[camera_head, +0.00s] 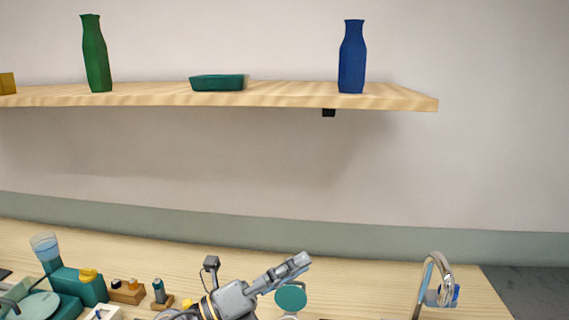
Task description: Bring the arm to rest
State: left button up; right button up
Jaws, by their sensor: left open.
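My left gripper (298,262) shows at the bottom middle, angled up and to the right above the counter. It is open, and I see nothing between its fingers. Its arm comes up from the bottom edge, where the lower part is cut off. My right gripper is not in view. No glass rods can be made out clearly.
A teal disc (291,298) lies just below the fingers. A curved chrome piece (428,275) stands to the right. A glass beaker (46,250) and small wooden holders (127,294) are at left. A shelf (290,100) with vases hangs above.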

pick_arm(q)
jog(key=w+a+f+n+t+y, duration=0.1)
jog(key=a+f+n+t+y, duration=0.6)
jog(key=n, duration=0.7)
jog(key=w+a+f+n+t+y, duration=0.1)
jog(key=a+f+n+t+y, duration=0.25)
jog(key=a+n+y, duration=0.85)
jog(key=s+a+f+n+g+y, duration=0.2)
jog(key=s+f+n+g, duration=0.4)
jog(key=f, duration=0.5)
jog(key=s+a+f+n+g+h, duration=0.1)
jog(key=s+f+n+g, duration=0.1)
jog(key=s+f+g, duration=0.65)
jog(key=s+f+n+g, duration=0.1)
jog(key=s+f+n, duration=0.3)
jog(key=s, duration=0.9)
notch_tip(320, 180, down, 30)
jog(key=m+g+b, duration=0.1)
jog(key=m+b, duration=0.1)
jog(key=b, duration=0.3)
jog(key=s+a+f+g+b, duration=0.1)
jog(key=s+a+f+b, duration=0.2)
jog(key=s+f, duration=1.5)
notch_tip(320, 180, down, 4)
jog(key=shift+r+g+b, duration=0.1)
jog(key=shift+g+b, duration=0.2)
jog(key=shift+b, duration=0.7)
